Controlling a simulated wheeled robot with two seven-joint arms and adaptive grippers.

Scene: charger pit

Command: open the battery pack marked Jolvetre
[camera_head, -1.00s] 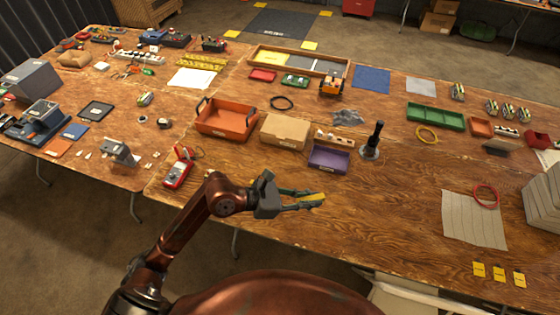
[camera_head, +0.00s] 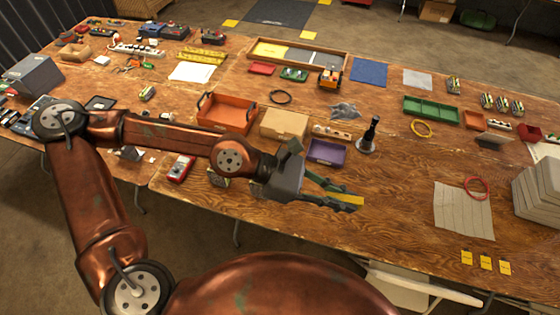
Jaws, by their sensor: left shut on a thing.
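My left gripper (camera_head: 338,196) is shut on a small flat yellow thing (camera_head: 346,201), held over the front part of the wooden table. What the yellow thing is, I cannot tell. No label reading Jolvetre is legible. Several small yellow-green and dark blocks that may be battery packs stand at the back right, among them one block (camera_head: 453,85) alone and one in a row (camera_head: 487,101). Another small block (camera_head: 147,93) lies at the left. A small greenish thing (camera_head: 218,179) is partly hidden under my left arm. My right gripper is out of view.
An orange tray (camera_head: 228,113), a cardboard box (camera_head: 285,124) and a purple bin (camera_head: 327,153) stand behind my left gripper. A dark upright tool (camera_head: 369,135) is to their right. A grey sheet (camera_head: 463,211) with a red ring lies at the right. The table between gripper and sheet is clear.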

